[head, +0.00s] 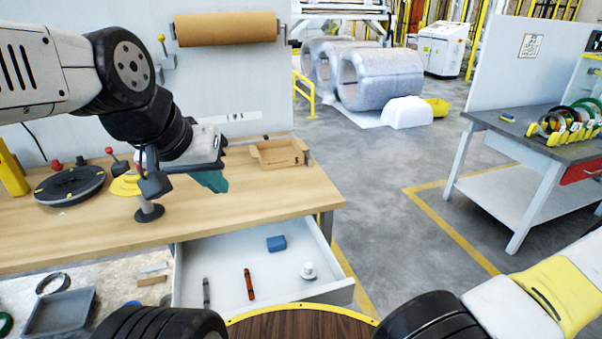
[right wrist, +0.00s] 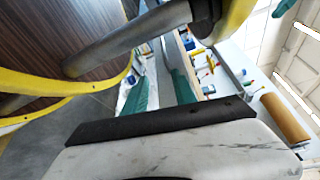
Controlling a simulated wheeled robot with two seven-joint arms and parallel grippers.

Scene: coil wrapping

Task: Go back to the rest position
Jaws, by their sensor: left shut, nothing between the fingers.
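My left gripper (head: 212,180) shows teal fingertips above the wooden workbench (head: 265,200), left of the small cardboard box (head: 278,153). It is shut and empty, and its arm comes in from the upper left. In the head view my right arm shows at the lower right, and its gripper is out of frame. In the right wrist view my right gripper (right wrist: 160,92) has two teal fingers standing apart with nothing seen between them.
An open white drawer (head: 225,290) under the bench holds a blue block (head: 276,243) and small tools. A black round disc (head: 70,186) lies at the bench's left. A side table (head: 500,125) with colored coils stands right. Floor between is clear.

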